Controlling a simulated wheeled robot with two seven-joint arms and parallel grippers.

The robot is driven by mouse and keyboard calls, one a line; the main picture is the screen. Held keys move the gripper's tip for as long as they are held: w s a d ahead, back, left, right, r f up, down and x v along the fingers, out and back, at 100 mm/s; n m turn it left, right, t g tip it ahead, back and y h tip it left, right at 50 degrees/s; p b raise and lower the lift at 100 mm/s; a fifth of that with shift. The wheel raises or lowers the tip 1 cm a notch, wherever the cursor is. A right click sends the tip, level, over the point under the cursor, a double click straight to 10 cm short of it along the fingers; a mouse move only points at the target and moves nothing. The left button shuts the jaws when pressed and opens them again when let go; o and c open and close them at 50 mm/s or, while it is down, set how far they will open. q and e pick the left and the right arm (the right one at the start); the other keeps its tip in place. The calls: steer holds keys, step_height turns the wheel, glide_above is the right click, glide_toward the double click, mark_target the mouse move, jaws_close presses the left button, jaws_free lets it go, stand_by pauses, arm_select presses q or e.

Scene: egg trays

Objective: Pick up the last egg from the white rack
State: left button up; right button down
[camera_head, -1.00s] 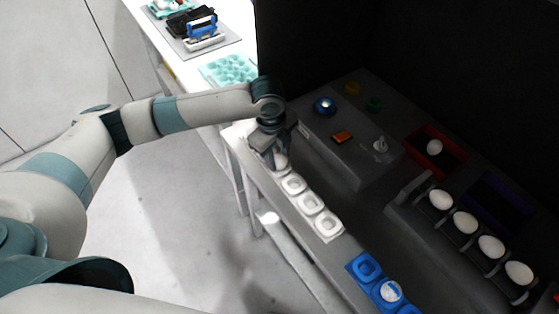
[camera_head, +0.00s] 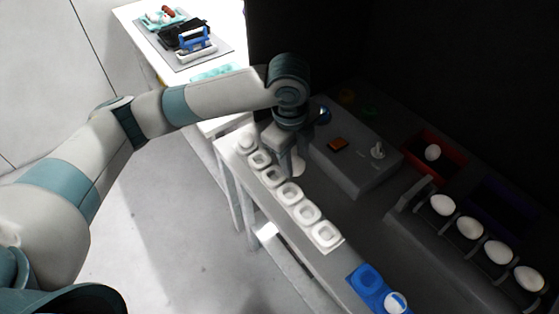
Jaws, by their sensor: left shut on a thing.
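The white rack (camera_head: 315,222) is a row of several square cups along the narrow white table, running from upper left to lower right. My left gripper (camera_head: 292,163) points down just right of the rack's upper part. It is shut on a white egg (camera_head: 298,167), held above the surface and partly hidden by the fingers. My right gripper is not in view.
A red bin (camera_head: 455,160) holds an egg. Several eggs sit on a dark conveyor-like rack (camera_head: 466,250) at right.

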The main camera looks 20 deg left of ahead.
arm_select(q)
steer(key=d+r, duration=0.1)
steer(key=s+d, duration=0.1)
steer(key=s+d+r, duration=0.1)
steer(key=shift+d+r+b, duration=0.35)
steer(key=shift+d+b, duration=0.05)
